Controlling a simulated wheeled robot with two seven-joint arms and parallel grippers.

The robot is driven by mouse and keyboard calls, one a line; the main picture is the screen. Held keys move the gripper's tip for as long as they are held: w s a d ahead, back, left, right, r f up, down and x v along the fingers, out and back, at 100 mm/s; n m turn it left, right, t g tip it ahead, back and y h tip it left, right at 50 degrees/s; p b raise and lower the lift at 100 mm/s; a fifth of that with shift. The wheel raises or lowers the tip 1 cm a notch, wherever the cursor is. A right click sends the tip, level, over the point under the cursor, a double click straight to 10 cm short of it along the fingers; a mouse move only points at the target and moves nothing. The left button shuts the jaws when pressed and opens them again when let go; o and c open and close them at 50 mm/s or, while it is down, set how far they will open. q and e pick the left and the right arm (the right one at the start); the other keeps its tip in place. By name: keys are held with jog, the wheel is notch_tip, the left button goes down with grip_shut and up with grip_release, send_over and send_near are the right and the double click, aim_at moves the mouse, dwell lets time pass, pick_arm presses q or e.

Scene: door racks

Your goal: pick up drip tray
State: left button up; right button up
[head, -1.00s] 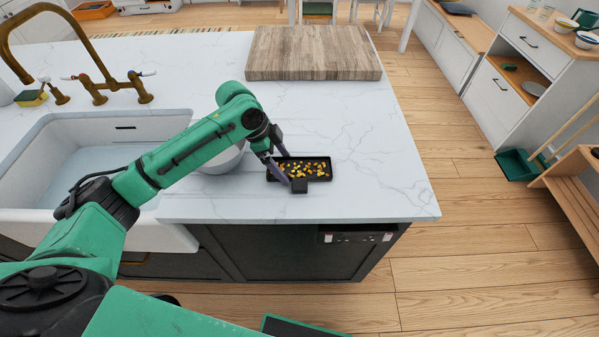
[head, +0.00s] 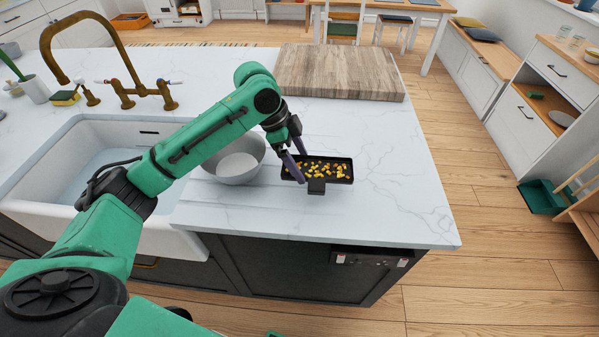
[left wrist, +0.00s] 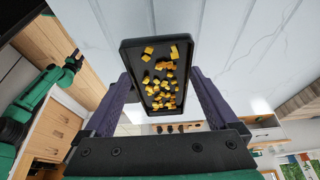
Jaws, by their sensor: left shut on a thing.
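The drip tray (head: 342,179) is a shallow black rectangular tray with a small block on its near side and many yellow-orange pieces in it. My left gripper (head: 296,165) is shut on it at its left part. The tray appears over the white counter, beside a grey bowl; whether it is clear of the surface is hard to tell. In the left wrist view the tray (left wrist: 128,62) lies between the two purple-grey fingers (left wrist: 160,92), with the pieces inside. A small green arm with a dark gripper (left wrist: 73,62), likely my right, shows at the left there; its jaws are too small to read.
The grey bowl (head: 237,163) stands left of the tray, close to my arm. The white sink (head: 75,160) and brass tap (head: 125,92) are further left. A wooden board (head: 340,73) lies behind. The counter right of the tray (head: 405,190) is clear.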

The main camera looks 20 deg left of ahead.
pick_arm(q)
notch_tip(320, 180, up, 14)
jog(key=b, duration=0.1)
jog(key=shift+f, duration=0.25)
